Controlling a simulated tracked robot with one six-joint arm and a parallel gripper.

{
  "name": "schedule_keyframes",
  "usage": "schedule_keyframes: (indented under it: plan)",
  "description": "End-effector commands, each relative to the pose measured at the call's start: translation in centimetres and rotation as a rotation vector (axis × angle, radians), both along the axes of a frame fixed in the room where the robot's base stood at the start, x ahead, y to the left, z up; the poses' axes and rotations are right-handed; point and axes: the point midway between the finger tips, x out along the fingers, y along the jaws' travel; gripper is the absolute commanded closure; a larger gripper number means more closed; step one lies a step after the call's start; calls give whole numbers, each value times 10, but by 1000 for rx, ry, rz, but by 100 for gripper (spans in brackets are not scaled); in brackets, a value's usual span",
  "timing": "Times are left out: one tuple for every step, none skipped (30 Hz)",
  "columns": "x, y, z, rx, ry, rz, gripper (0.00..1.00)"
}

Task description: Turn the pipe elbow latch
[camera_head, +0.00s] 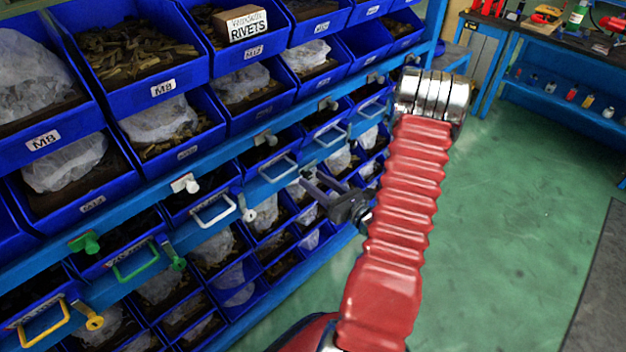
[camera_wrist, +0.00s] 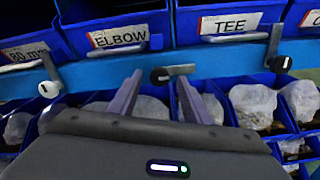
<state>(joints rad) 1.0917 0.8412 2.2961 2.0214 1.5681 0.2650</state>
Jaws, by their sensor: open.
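In the wrist view the blue ELBOW bin (camera_wrist: 118,35) is at upper left, with the TEE bin (camera_wrist: 230,25) to its right. On the blue rail below, between these bins, is a latch (camera_wrist: 160,75) with a dark round knob and a grey lever lying about level, pointing right. In the head view my gripper (camera_head: 308,181) reaches left toward the rack.
A latch with its lever up (camera_wrist: 278,63) is at right in the wrist view. Blue bins with bagged parts (camera_head: 160,120) fill the left of the head view. Drawer handles (camera_head: 213,210) stick out from the rack. Green floor (camera_head: 510,220) is clear at right; a workbench (camera_head: 560,60) stands behind.

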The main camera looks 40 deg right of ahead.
Motion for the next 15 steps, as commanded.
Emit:
schedule_keyframes:
  plan:
    - [5,1,0,-1,0,2,56]
    - [7,1,0,0,0,2,56]
    - [10,1,0,0,-1,2,56]
    - [11,1,0,0,0,1,56]
    - [12,1,0,0,0,1,56]
    - [14,1,0,0,0,1,56]
    - [14,1,0,1,0,0,56]
    - [15,1,0,1,0,0,56]
    - [15,1,0,1,-1,0,56]
    - [15,1,0,1,-1,0,56]
    - [15,1,0,1,-1,0,56]
    - [15,1,0,1,-1,0,56]
    - [15,1,0,1,-1,0,56]
    - [15,1,0,1,-1,0,56]
    - [15,1,0,1,-1,0,56]
